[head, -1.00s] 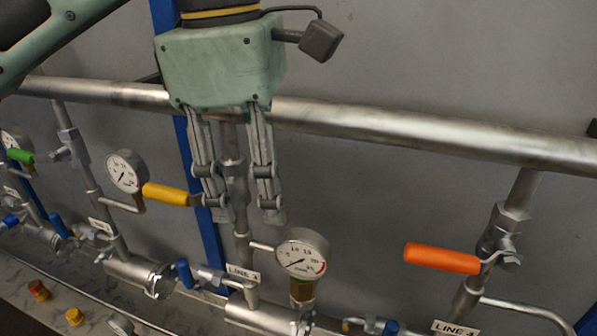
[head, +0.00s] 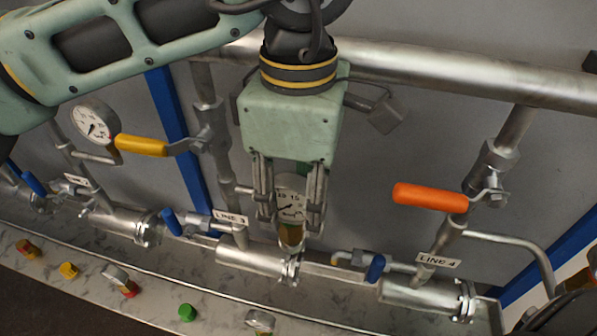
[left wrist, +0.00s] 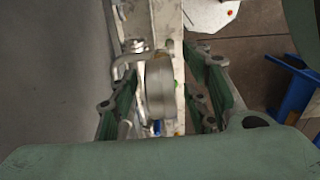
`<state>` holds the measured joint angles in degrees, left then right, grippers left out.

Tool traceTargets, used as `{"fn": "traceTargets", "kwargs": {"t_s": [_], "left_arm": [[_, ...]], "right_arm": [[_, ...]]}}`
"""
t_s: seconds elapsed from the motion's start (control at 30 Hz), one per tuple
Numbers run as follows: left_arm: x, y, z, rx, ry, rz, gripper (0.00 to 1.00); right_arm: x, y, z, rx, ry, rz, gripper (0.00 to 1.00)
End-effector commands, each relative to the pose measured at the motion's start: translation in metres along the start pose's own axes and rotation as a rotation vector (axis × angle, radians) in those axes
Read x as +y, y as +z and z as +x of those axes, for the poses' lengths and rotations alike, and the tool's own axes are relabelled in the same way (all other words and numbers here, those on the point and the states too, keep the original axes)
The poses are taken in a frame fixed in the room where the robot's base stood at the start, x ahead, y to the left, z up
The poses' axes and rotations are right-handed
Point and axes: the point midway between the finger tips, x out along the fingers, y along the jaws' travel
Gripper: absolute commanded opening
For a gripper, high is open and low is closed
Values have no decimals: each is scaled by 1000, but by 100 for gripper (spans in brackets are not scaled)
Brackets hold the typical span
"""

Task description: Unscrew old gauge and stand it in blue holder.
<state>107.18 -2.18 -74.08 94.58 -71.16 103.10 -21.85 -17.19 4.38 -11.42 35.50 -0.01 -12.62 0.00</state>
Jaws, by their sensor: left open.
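A round white-faced gauge (head: 290,207) with a brass stem (head: 291,236) stands on the pipework by the LINE 3 label. My left gripper (head: 289,224) points down with its open fingers on either side of this gauge, partly hiding it. In the left wrist view the gauge's metal case (left wrist: 158,88) lies between the two green-padded fingers (left wrist: 160,98), with a visible gap at least on the right. I cannot tell whether either finger touches it. I cannot pick out the blue holder with certainty. My right gripper is not identifiable.
A yellow-handled valve (head: 142,145) and another gauge (head: 95,124) are at left; an orange-handled valve (head: 430,197) is at right. A thick horizontal pipe (head: 440,68) runs behind my gripper. The marbled ledge (head: 150,300) bears coloured buttons and small gauge-like items.

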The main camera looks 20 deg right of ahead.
Motion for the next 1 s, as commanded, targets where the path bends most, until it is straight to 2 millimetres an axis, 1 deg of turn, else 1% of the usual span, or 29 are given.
{"fn": "traceTargets", "kwargs": {"t_s": [0.1,0.23,0.27,0.73,0.93,1.0], "left_arm": [[0,0,1,0,1,0,44],[0,0,1,0,1,-1,44],[0,0,1,0,1,-1,42],[0,0,1,0,1,-1,1],[0,0,0,0,2,-6,0],[1,0,0,0,2,-53,0]], "right_arm": [[1,-5,0,8,1,0,69],[1,-4,0,8,1,-1,69],[1,-4,0,7,1,-1,69],[4,1,0,-1,5,-3,69],[4,2,0,-2,4,-3,69],[4,2,0,-3,4,-3,69]]}}
